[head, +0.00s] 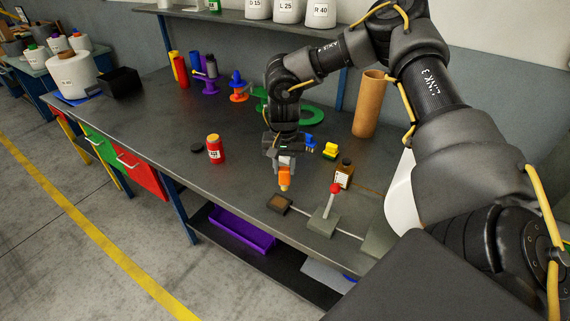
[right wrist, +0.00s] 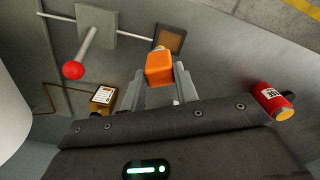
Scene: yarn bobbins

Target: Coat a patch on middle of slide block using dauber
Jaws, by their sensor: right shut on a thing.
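My right gripper (head: 285,165) points down over the front of the workbench, shut on the orange dauber (head: 284,180). In the right wrist view the dauber (right wrist: 160,68) sits between the two fingers. Its lower end is above and apart from a small dark tray with a brown pad (head: 279,204), which also shows in the right wrist view (right wrist: 168,39). To the right, a grey slide block (head: 321,224) with a red-knobbed lever sits on a thin rod; it also shows in the right wrist view (right wrist: 118,24). My left gripper is not in view.
A red jar (head: 215,150) and a black lid (head: 197,148) are left of the gripper. A grey end block (head: 378,241) is at the right. The bench is clear at the left front.

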